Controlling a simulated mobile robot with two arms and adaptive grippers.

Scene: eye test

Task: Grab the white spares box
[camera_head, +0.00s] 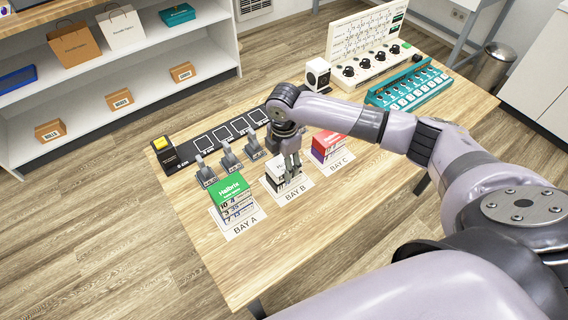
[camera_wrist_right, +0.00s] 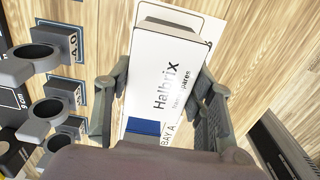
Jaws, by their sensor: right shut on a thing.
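The white spares box (camera_head: 275,171) stands at the BAY B card (camera_head: 287,192) on the wooden table, partly hidden by my right gripper. In the wrist view the white box (camera_wrist_right: 170,75) shows its "Halbrix" lettering and a blue patch at its lower end. My right gripper (camera_head: 291,172) reaches down on it from above. In the wrist view the fingers of my right gripper (camera_wrist_right: 160,112) lie on either side of the box, shut on it. My left gripper is not in view.
A green-topped box (camera_head: 232,197) stands at BAY A to the left, and a red box (camera_head: 327,146) at BAY C to the right. Grey clamp-like holders (camera_head: 230,155) stand behind the bays. A control panel (camera_head: 365,45) and teal switch unit (camera_head: 408,88) are farther back. The table's front is clear.

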